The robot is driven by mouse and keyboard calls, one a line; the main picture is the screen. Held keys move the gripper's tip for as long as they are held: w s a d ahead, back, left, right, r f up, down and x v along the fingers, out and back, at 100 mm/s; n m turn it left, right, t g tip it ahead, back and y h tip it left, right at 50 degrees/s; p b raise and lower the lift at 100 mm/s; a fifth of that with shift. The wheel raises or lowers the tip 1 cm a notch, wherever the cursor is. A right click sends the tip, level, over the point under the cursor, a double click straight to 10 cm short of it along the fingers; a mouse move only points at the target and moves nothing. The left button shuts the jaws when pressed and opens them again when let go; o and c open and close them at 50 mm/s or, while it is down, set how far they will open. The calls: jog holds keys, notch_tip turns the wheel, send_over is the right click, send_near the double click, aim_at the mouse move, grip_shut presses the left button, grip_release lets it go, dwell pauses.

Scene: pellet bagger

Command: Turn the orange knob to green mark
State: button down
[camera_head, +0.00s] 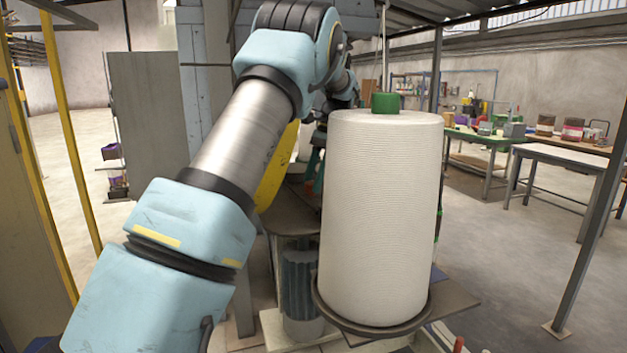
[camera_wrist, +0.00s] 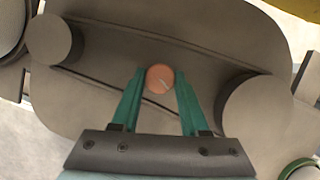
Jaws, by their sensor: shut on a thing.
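The orange knob (camera_wrist: 160,78) is round with a pale line across its face, and it sits on a grey-brown plate in the wrist view. My gripper (camera_wrist: 161,85) has two green fingers, one on each side of the knob, and it is shut on the knob. I cannot make out a green mark next to the knob in the wrist view.
A large white roll (camera_head: 380,220) stands upright on a round plate, close to the right of my arm. In the wrist view, round grey rollers (camera_wrist: 262,108) flank the knob. Tables (camera_head: 570,152) stand at the back right. Open floor (camera_head: 140,255) lies to the left.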

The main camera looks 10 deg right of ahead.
jog(key=shift+c, duration=2.1)
grip_release()
jog(key=shift+r, duration=0.15)
